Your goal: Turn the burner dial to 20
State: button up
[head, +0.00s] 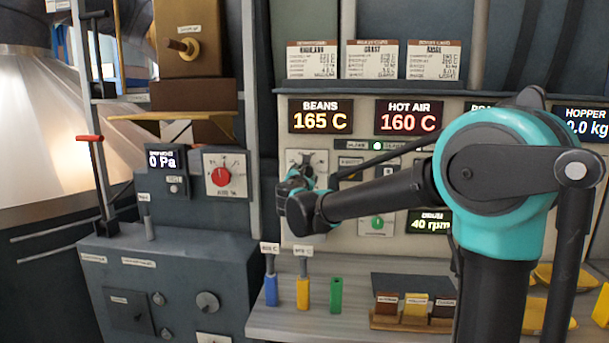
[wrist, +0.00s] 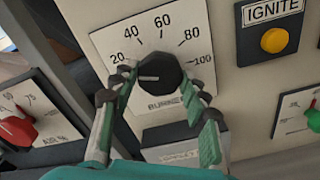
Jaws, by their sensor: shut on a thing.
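The burner dial (wrist: 158,72) is a round black knob on a white plate (wrist: 105,40) marked 20, 40, 60, 80 and 100. Its light pointer line points left, a little below the 20 mark; the exact reading is hard to tell. My gripper (wrist: 157,88) has its green and grey fingers on both sides of the knob and is shut on it. In the head view, my gripper (head: 298,190) is at the panel and hides the knob; only the upper part of the dial's plate (head: 305,158) shows.
A yellow button (wrist: 274,40) under an IGNITE label is right of the dial. A red knob (wrist: 18,130) is on the left panel, and a green knob (wrist: 314,120) is at the right. Displays read BEANS 165 C (head: 321,117) and HOT AIR 160 C (head: 409,117). Colored holders stand on the shelf below.

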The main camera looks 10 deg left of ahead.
jog(key=shift+m, duration=0.8)
jog(key=o, duration=1.2)
jog(key=shift+c, duration=0.2)
jog(key=s, duration=1.2)
jog(key=shift+a, duration=0.2)
